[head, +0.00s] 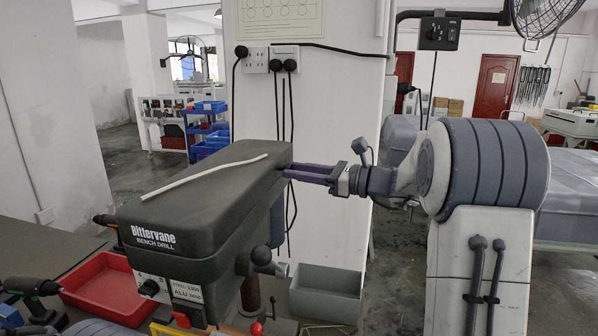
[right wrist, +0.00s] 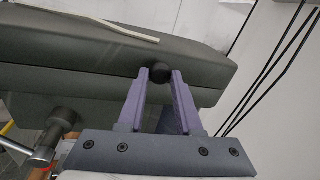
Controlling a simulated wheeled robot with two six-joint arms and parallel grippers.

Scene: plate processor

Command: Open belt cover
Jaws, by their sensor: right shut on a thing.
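The belt cover (head: 195,187) is the long dark grey-green lid on top of the bench drill, marked "Bittervane". It lies flat and closed on the drill's head. A round black knob (right wrist: 158,73) sits on the side of the cover, seen in the right wrist view. My right gripper (head: 288,171) reaches in from the right, and its purple fingers (right wrist: 161,77) stand on either side of the knob, shut on it. In the head view the knob is hidden by the fingers. My left gripper is not in view.
A thin white strip (head: 204,174) lies across the top of the cover. A red tray (head: 92,291) stands at left, with a green-and-black power drill (head: 32,287) beside it. A grey bin (head: 325,293) is below right. A white pillar (head: 330,130) with hanging black cables stands behind.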

